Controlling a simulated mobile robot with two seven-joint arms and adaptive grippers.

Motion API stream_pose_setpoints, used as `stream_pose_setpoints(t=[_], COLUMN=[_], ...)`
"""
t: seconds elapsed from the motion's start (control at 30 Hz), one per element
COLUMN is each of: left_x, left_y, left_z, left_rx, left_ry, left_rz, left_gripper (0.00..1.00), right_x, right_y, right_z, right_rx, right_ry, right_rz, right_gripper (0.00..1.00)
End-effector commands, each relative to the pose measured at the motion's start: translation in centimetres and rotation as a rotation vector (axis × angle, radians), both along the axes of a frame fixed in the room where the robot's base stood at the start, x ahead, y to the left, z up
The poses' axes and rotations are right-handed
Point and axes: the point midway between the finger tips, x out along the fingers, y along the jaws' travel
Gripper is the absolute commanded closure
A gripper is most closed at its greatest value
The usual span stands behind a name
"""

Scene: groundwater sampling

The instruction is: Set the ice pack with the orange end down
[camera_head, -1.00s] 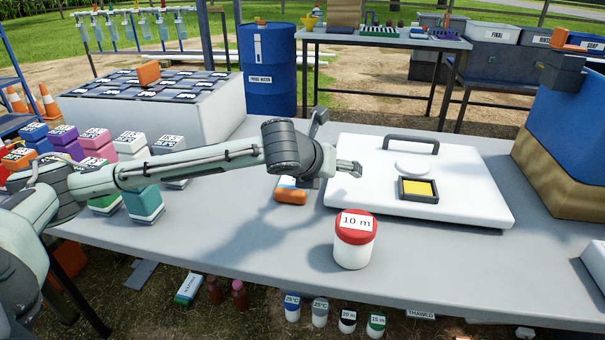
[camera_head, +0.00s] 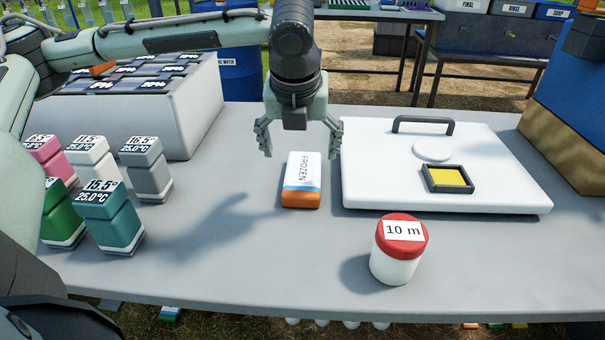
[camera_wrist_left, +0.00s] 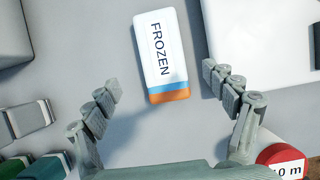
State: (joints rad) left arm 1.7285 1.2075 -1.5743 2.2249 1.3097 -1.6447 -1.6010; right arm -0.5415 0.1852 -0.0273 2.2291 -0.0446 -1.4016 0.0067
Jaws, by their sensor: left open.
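The ice pack (camera_head: 302,178) is a white block marked FROZEN with a blue stripe and an orange end. It lies flat on the grey table, left of the white lid, with its orange end toward the table's front edge. My left gripper (camera_head: 301,153) is open and points down above and behind the pack. In the left wrist view the pack (camera_wrist_left: 160,55) lies beyond the spread fingertips (camera_wrist_left: 163,82), in line with the gap between them and not held. My right gripper is not in view.
A white lid (camera_head: 490,150) with a dark handle and a yellow pad lies close right of the pack. A red-capped 10 m jar (camera_head: 398,262) stands in front. Several coloured bottles (camera_head: 107,215) stand at left, before a white cooler (camera_head: 190,125). Table around the pack's left is bare.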

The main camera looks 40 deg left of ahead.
Motion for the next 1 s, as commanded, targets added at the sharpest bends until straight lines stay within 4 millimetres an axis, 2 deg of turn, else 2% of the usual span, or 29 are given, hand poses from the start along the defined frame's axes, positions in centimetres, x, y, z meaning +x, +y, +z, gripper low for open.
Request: stream_pose_setpoints(t=[0.3, 0.53, 0.87, 1.0], left_x=[1.1, 2.2, 2.5, 2.5], left_y=[0.6, 1.1, 1.3, 1.3], left_z=[-3.3, -6.4, -7.1, -7.1], left_rx=[0.002, 0.001, 0.0, 0.0], left_ry=[0.001, 0.001, 0.0, 0.0], left_rz=[0.002, 0.003, 0.001, 0.001], left_gripper=[0.16, 0.16, 0.16, 0.33], right_x=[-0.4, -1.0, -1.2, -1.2], right_y=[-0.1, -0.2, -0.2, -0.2], right_z=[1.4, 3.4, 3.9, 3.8], right_rx=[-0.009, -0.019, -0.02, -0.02], right_ry=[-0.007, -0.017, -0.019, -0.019], right_rz=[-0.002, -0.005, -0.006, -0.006], right_gripper=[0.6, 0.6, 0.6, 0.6])
